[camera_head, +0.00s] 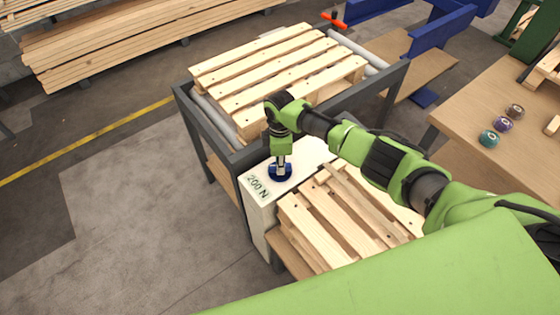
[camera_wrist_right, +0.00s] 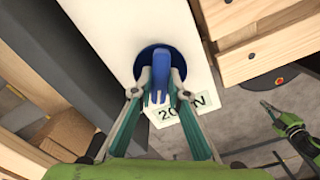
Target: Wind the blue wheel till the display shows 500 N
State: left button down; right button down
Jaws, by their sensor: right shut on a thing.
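The blue wheel (camera_head: 280,172) lies on top of a white box (camera_head: 264,200) at the front corner of the roller frame. The display (camera_head: 258,187) on the box reads 200 N. My right gripper (camera_head: 281,168) points down onto the wheel and is shut on it. In the right wrist view, the fingers of the gripper (camera_wrist_right: 160,92) close on both sides of the raised blue bar of the wheel (camera_wrist_right: 161,68). The display (camera_wrist_right: 180,108) shows there partly covered by a finger.
A wooden pallet (camera_head: 280,75) rests on the dark roller frame (camera_head: 225,150) behind the wheel. Another pallet (camera_head: 340,215) lies close to the right of the box. A table (camera_head: 500,115) with several small coloured objects stands at the right.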

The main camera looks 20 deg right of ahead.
jog(key=m+p, duration=0.1)
jog(key=m, duration=0.2)
jog(key=shift+m+p, duration=0.3)
jog(key=m+p, duration=0.1)
jog(key=m, duration=0.2)
jog(key=shift+m, duration=0.3)
jog(key=m+p, duration=0.1)
jog(key=m, duration=0.1)
jog(key=shift+m, duration=0.3)
jog(key=shift+m+p, duration=0.55)
jog(key=shift+m, duration=1.05)
jog(key=c, duration=2)
grip_release()
jog(key=shift+o, duration=0.2)
jog(key=shift+r, duration=0.1)
